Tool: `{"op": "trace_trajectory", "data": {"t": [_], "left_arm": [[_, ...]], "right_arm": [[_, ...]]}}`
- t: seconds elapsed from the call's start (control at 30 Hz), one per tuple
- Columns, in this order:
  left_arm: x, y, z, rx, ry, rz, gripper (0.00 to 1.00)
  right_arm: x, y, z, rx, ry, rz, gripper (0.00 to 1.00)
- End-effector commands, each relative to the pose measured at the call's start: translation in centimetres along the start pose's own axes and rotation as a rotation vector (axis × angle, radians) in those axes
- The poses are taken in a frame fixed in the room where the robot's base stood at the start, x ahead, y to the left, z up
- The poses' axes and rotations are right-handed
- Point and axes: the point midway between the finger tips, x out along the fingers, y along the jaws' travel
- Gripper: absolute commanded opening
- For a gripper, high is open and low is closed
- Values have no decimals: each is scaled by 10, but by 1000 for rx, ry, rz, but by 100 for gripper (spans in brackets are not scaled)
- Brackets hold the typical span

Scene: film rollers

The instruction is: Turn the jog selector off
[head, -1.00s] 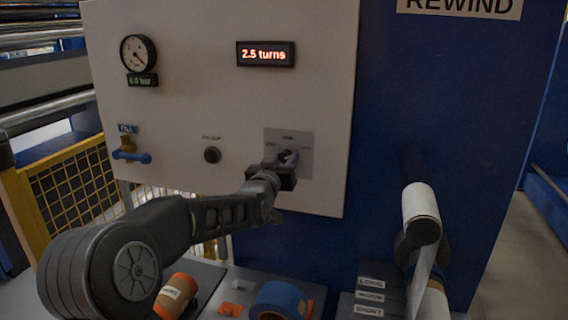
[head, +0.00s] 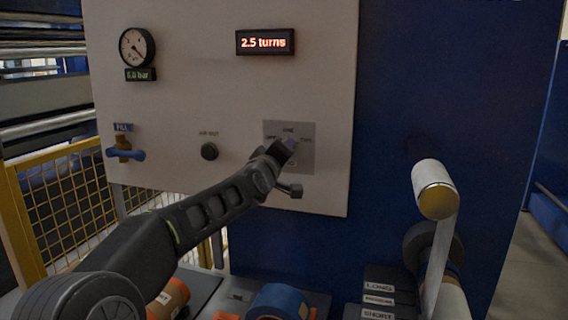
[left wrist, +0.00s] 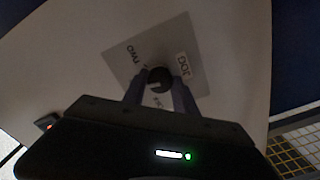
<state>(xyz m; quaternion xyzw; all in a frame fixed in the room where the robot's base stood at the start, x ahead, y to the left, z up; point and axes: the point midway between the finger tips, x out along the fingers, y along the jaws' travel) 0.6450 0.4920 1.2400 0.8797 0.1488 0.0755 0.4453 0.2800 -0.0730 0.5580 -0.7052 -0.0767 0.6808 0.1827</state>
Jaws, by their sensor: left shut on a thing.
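The jog selector is a small dark round knob (left wrist: 160,78) with a pale mark, on a grey plate (left wrist: 122,62) labelled JOG in the left wrist view. The plate (head: 305,133) also shows on the white panel in the head view, with small position labels along its top. My left gripper (left wrist: 159,88) is shut on the knob, one finger on each side of it. In the head view my left gripper (head: 290,150) covers most of the knob, so the position it points to cannot be read there. My right gripper is not in view.
A film roller (head: 434,190) juts out at right. Rolls (head: 277,301) lie below.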

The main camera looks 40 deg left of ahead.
Motion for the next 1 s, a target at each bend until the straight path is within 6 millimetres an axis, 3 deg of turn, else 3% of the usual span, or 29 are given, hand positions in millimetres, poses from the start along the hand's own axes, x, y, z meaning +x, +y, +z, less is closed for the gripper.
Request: {"op": "trace_trajectory", "data": {"t": [0.3,1.0], "left_arm": [[0,-2,2,-302,-2,-1,0],[0,-2,1,-961,-1,-2,0]], "right_arm": [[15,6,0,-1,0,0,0],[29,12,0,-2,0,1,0]]}}
